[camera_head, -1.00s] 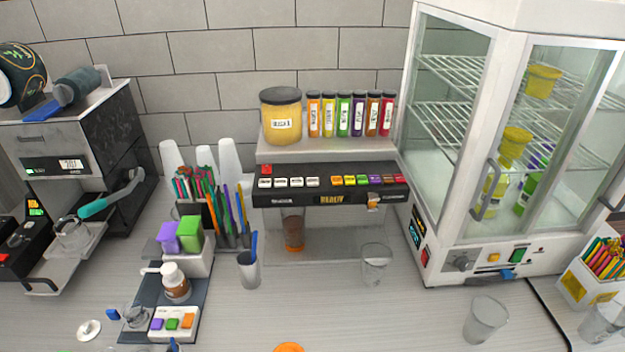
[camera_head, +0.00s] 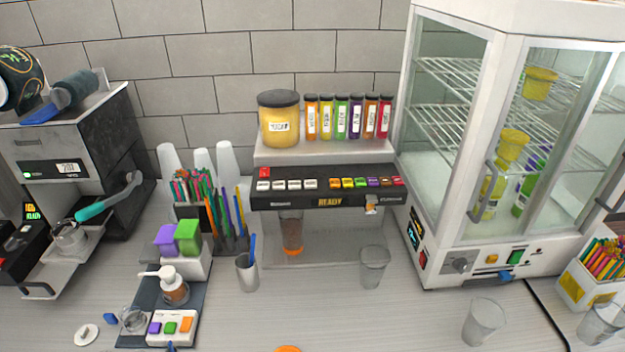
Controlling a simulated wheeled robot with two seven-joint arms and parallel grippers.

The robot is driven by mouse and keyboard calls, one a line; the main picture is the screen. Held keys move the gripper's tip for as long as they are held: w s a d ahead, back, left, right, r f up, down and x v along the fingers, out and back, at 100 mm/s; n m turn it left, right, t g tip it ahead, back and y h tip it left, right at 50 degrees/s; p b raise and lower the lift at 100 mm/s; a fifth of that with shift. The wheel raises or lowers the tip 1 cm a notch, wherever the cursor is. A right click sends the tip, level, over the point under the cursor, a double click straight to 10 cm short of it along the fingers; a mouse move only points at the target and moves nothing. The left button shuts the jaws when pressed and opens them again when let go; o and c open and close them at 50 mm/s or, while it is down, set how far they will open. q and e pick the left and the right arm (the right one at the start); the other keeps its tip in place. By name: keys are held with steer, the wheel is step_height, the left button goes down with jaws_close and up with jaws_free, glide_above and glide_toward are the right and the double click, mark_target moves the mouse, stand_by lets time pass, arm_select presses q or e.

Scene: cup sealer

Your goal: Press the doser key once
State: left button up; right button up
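The doser (camera_head: 330,201) is a dark panel unit at the middle back, with "READY" in yellow on its front. Its top has a red key (camera_head: 264,172), several white keys (camera_head: 293,184) and a row of coloured keys (camera_head: 360,183). Which one is the doser key cannot be told from the lettering. A cup with brown and orange contents (camera_head: 292,234) stands under its left part. A clear empty cup (camera_head: 374,266) stands in front of its right part. Neither of my grippers shows in the head view.
A glass-door cabinet (camera_head: 490,150) stands at the right. A dark machine with a teal-handled part (camera_head: 93,211) stands at the left. A cup with a blue stick (camera_head: 247,272) and a pump bottle (camera_head: 174,288) stand front left. Another clear cup (camera_head: 483,321) stands front right. The middle counter is mostly clear.

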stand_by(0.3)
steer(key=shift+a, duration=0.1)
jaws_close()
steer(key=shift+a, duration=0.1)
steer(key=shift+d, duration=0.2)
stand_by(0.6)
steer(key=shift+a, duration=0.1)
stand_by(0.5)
